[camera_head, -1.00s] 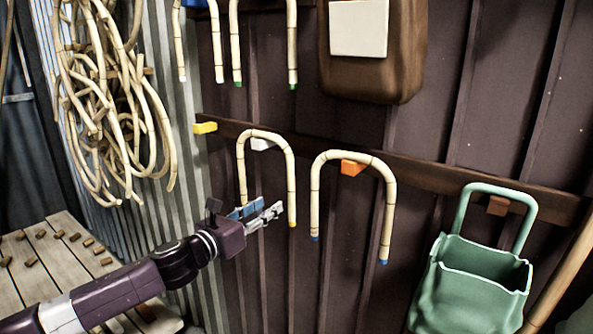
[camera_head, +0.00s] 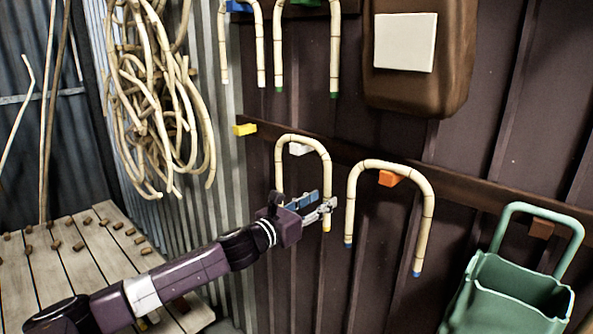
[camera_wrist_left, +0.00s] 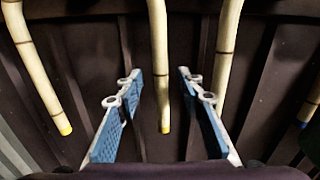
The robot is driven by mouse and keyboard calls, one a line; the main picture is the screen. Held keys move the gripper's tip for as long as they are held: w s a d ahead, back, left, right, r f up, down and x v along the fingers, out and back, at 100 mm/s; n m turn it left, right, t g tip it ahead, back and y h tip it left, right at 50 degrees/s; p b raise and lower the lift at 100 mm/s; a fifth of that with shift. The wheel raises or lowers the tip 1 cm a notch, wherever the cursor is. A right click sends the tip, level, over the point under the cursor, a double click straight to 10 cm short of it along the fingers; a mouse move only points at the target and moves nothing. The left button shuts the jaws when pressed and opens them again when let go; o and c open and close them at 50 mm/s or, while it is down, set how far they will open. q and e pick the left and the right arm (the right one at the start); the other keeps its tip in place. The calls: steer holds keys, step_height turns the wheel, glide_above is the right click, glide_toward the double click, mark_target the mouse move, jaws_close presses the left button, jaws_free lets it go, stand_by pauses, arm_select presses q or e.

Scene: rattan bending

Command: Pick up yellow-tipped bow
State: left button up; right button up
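The yellow-tipped bow (camera_head: 303,138) is a pale rattan arch with dark bands. It hangs on a white peg (camera_head: 299,149) on the wall rail, legs down. My left gripper (camera_head: 322,204) is at its right leg, near the lower end; the fingers partly cover that leg. In the left wrist view, the fingers (camera_wrist_left: 163,90) are open and apart, with one yellow-tipped leg (camera_wrist_left: 160,55) between them. The other yellow-tipped leg (camera_wrist_left: 35,65) is outside, to the left. No grip on the bow shows. My right gripper is not in view.
A blue-tipped bow (camera_head: 388,165) hangs on an orange peg (camera_head: 390,178) close to the right. More bows (camera_head: 335,50) hang above. A yellow peg (camera_head: 245,129) is bare. A green basket (camera_head: 515,285) is at lower right; a rattan bundle (camera_head: 160,90) hangs at left.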

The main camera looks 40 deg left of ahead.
arm_select(q)
steer(key=shift+w+d+f+p, duration=0.1)
steer(key=shift+w+p, duration=0.4)
steer(key=shift+w, duration=1.05)
jaws_close()
